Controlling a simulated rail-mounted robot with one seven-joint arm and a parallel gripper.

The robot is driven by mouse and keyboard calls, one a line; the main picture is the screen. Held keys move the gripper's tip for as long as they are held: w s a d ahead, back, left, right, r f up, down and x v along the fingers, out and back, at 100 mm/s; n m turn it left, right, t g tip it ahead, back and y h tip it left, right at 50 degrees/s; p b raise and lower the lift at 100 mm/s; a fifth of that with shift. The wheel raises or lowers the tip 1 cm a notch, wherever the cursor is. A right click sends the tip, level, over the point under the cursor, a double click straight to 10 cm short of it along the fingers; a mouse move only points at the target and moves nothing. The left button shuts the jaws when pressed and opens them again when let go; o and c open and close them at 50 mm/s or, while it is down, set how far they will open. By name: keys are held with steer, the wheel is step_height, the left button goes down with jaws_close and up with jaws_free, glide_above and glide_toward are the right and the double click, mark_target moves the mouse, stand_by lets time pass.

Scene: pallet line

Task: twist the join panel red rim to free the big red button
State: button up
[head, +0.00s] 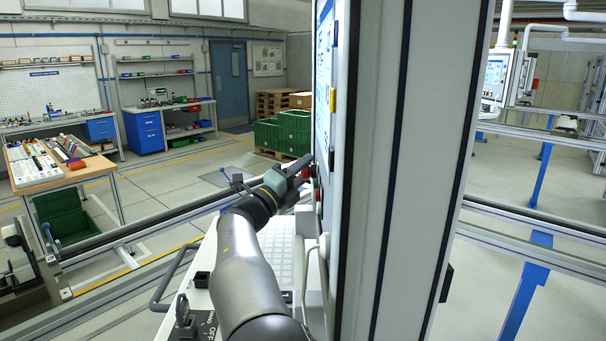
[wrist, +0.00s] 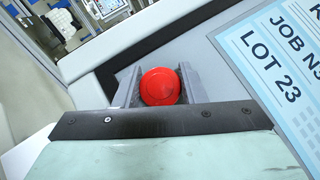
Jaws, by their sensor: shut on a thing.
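The big red button (wrist: 160,86) shows in the middle of the wrist view, on the grey face of the join panel (wrist: 215,82). My gripper (wrist: 158,84) has one finger on each side of it and is shut on its red rim. Where the rim ends and the button cap begins cannot be told apart. In the head view my gripper (head: 303,166) reaches to the panel's edge-on face, and the button is mostly hidden there.
A label sheet reading LOT 23 (wrist: 285,70) is on the panel beside the button. In the head view, the tall panel housing (head: 410,170) blocks the centre. A bench (head: 60,170) stands at left, with green crates (head: 283,133) behind.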

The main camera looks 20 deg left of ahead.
steer(key=shift+m+t+h, duration=0.4)
steer(key=shift+m+h, duration=1.2)
steer(key=shift+m, duration=0.6)
steer(key=shift+h, duration=0.3)
steer(key=o, duration=1)
steer(key=shift+r, duration=0.1)
